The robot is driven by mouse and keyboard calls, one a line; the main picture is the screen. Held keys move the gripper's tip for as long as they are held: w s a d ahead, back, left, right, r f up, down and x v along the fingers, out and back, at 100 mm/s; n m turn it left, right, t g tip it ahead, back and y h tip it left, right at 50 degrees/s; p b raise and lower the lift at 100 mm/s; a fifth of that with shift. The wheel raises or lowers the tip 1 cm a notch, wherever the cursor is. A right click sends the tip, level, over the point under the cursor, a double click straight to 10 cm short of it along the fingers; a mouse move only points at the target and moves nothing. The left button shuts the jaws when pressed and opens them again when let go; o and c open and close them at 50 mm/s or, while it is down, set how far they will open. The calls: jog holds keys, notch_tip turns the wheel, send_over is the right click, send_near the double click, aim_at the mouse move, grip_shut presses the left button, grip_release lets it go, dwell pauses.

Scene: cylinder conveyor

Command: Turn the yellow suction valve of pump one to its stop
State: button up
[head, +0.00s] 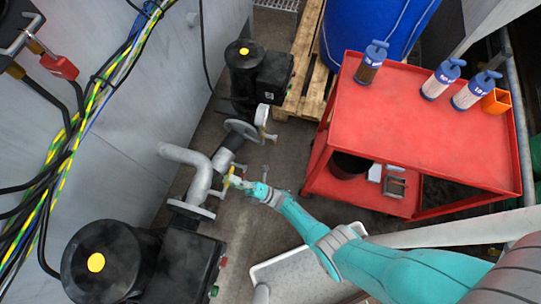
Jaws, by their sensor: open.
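A small yellow valve handle (227,182) shows on the grey pipework between two black pumps. My gripper (238,183) is at the end of the teal arm, right at the handle's right side. Its fingers are open and look very close to the handle. I cannot tell whether they touch it or straddle it. The near black pump (190,262) with a yellow cap is at the lower left. The far black pump (272,78), also yellow-capped, is at the upper middle. No label shows which is pump one. The handle is partly hidden by my gripper.
A grey bent pipe (185,155) and a round flange (192,209) lie left of the handle. A red cart (425,135) with several bottles is at the right. Cables hang along the left wall. A grey tray (285,272) lies below my arm.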

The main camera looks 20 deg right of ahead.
jog(key=s+d+f, duration=0.2)
jog(key=s+d, duration=0.7)
jog(key=d, duration=0.2)
jog(key=shift+d, duration=0.4)
dwell(0.3)
dwell(0.5)
jog(key=s+d+r+m+h, duration=0.2)
jog(key=s+r+m+h, duration=0.4)
jog(key=r+m, duration=0.3)
jog(key=s+d+r+m+h, duration=0.3)
jog(key=s+r+m+h, duration=0.3)
jog(key=r+m, duration=0.4)
jog(key=s+d+r+m+h, duration=0.3)
jog(key=s+r+m+h, duration=0.3)
jog(key=r+m, duration=0.3)
jog(key=shift+s+r+m+h, duration=0.4)
jog(key=shift+r+h, duration=0.3)
jog(key=shift+h, duration=0.2)
